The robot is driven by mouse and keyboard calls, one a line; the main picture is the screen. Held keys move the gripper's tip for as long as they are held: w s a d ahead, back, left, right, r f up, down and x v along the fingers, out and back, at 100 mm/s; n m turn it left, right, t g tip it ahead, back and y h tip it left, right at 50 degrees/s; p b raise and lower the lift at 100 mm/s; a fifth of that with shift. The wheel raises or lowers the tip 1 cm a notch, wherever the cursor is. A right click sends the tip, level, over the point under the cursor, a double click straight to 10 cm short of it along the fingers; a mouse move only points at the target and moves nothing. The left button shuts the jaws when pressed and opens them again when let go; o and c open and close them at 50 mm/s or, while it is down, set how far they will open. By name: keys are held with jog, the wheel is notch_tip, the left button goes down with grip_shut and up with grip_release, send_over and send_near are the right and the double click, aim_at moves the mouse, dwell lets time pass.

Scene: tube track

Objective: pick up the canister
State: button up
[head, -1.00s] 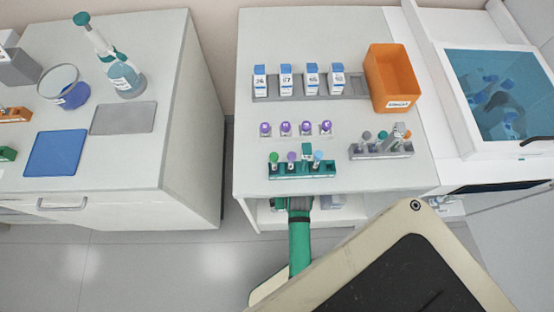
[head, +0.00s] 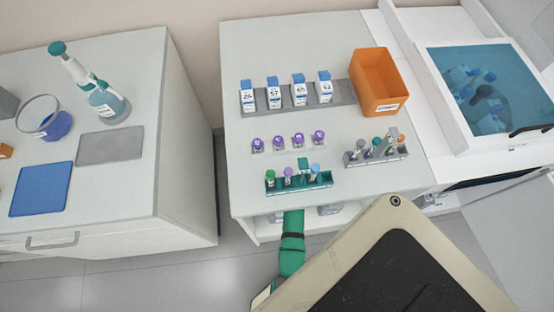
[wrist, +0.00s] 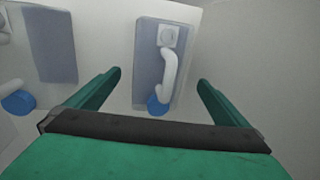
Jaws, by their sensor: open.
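My gripper (wrist: 159,78) is open, with one green finger to each side of the canister's lower part in the picture. Nothing is held, and I cannot tell how far the canister is from the fingers. In the head view my green wrist (head: 292,225) reaches under the front edge of the right-hand table, and the fingertips are hidden there. A greyish thing (head: 330,210) shows on the shelf to its right.
A second similar item with a blue cap (wrist: 18,102) stands at the left in the wrist view. The tabletop (head: 250,210) above my wrist carries a green tube rack (head: 298,182), a grey rack (head: 376,153) and an orange bin (head: 378,82). Floor shows left of my arm.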

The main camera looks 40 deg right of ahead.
jog(key=shift+w+a+f, duration=0.15)
jog(key=shift+w+f, duration=0.05)
jog(key=shift+f, duration=1.1)
jog(key=shift+w+a+f, duration=0.1)
jog(key=shift+w+f, duration=0.05)
jog(key=shift+f, duration=1.15)
jog(key=c, duration=1.7)
jog(key=shift+w+r, duration=0.1)
jog(key=shift+c, duration=0.7)
jog(key=shift+r, duration=0.1)
